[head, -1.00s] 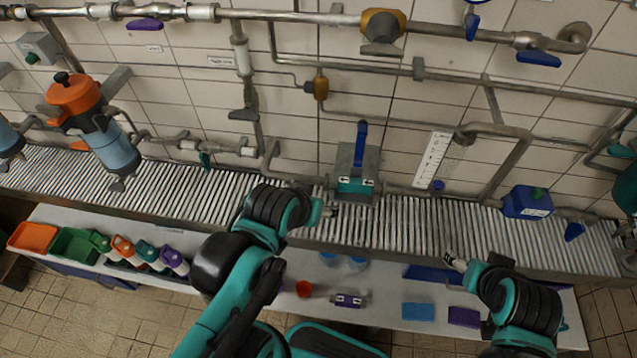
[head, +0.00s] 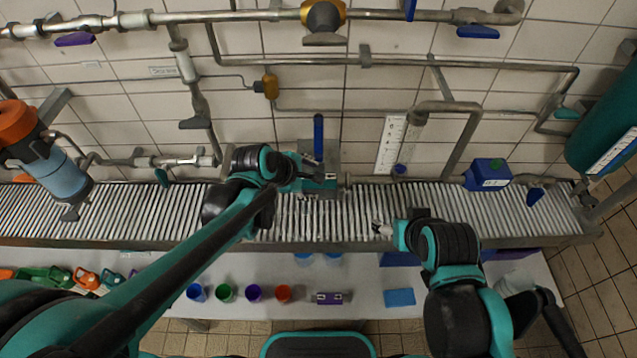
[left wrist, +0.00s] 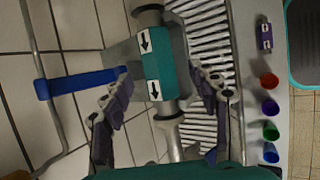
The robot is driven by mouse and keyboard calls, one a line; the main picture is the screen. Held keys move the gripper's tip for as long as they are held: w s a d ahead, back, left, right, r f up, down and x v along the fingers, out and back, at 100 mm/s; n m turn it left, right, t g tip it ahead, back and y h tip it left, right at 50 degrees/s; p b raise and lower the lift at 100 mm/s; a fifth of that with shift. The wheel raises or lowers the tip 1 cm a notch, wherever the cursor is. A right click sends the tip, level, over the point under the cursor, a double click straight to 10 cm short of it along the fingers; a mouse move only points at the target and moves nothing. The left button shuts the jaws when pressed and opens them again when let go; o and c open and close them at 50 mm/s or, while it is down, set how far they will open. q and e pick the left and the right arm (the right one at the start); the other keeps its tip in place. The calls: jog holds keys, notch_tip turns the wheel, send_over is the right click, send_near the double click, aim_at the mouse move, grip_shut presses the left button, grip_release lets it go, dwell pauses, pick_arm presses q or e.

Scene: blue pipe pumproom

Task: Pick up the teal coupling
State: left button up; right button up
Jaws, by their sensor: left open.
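The teal coupling (head: 327,184) is a blocky teal body with white arrow labels, set in the grey pipe on the back wall side. In the left wrist view the coupling (left wrist: 153,62) lies between and a little beyond my spread fingers, with bare pipe below it. My left gripper (head: 312,172) is right at the coupling in the head view, open, with its arm hiding part of it. It also shows in the left wrist view (left wrist: 164,82); I cannot tell whether a finger touches. My right gripper (head: 380,228) hangs over the slatted conveyor, well apart; its jaws are too small to read.
A blue lever handle (head: 318,137) stands beside the coupling, close to my left finger in the wrist view. A purple coupling-like block (head: 328,298), several coloured cups and a blue block (head: 399,297) are on the white bench.

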pick_arm(q)
jog(key=b+x, duration=0.1)
jog(key=x, duration=0.3)
jog(key=shift+w, duration=0.1)
jog(key=shift+r, duration=0.1)
grip_shut()
jog(key=shift+r, duration=0.15)
